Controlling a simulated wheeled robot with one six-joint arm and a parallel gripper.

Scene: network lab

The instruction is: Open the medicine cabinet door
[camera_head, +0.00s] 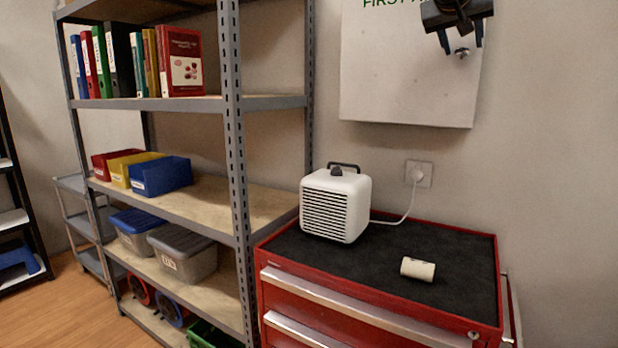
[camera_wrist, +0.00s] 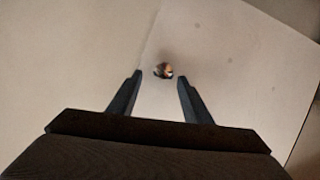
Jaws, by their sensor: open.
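The medicine cabinet (camera_head: 400,75) is a white box on the wall, with green lettering at its top edge. A small round metallic knob (camera_head: 462,53) sits near the right side of its door. My gripper (camera_head: 462,44) is at the cabinet's upper right, with its two dark fingers open and pointing down in the head view. The knob also shows in the wrist view (camera_wrist: 163,71), between and slightly beyond the fingertips (camera_wrist: 160,76), with room on both sides. No opening at the door shows in the head view. The cabinet's top is out of frame.
Below the cabinet, a red tool chest (camera_head: 370,320) carries a white heater (camera_head: 336,204) and a small cream cylinder (camera_head: 418,269). A wall socket (camera_head: 418,173) holds the heater's cord. A metal shelf (camera_head: 232,150) with binders and bins stands left. The wall right of the cabinet is bare.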

